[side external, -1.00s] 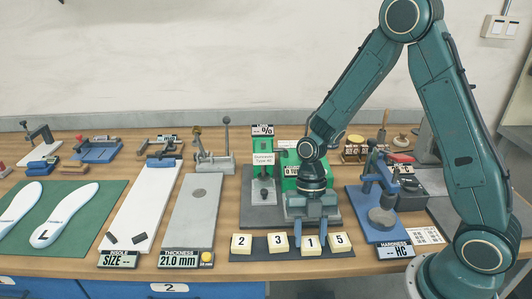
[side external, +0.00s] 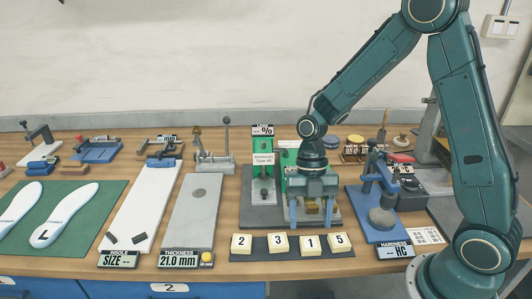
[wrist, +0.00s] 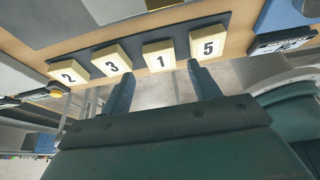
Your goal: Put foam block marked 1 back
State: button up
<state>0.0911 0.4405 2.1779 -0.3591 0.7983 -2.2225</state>
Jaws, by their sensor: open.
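The foam block marked 1 (side external: 309,242) sits on the dark strip (side external: 262,246) at the front of the bench, between blocks 3 and 5. It also shows in the wrist view (wrist: 158,54). My gripper (side external: 312,223) is open and empty, its fingers pointing down just behind and above block 1, apart from it in the side view. In the wrist view the two fingers (wrist: 163,78) are spread, with block 1 between and beyond their tips. Block 1's underside is hidden.
Block 2 (side external: 241,243), block 3 (side external: 280,242) and block 5 (side external: 339,241) share the strip. A green device (side external: 264,172) on a grey base stands behind my gripper. A blue-based hardness stand (side external: 381,222) is at right, a thickness plate (side external: 192,218) at left.

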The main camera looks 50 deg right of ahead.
jog(key=v, duration=0.7)
jog(key=shift+r, duration=0.3)
jog(key=shift+d, duration=0.1)
jog(key=s+d+r+m+t+h, duration=0.1)
jog(key=s+r+m+t, duration=0.3)
jog(key=m, duration=0.9)
jog(key=s+d+r+m+t+h, duration=0.1)
jog(key=s+r+m+t, duration=0.3)
jog(key=s+r+m, duration=0.5)
jog(key=s+m+h, duration=0.1)
jog(key=s+m, duration=0.1)
jog(key=m, duration=0.3)
jog(key=shift+t, duration=0.4)
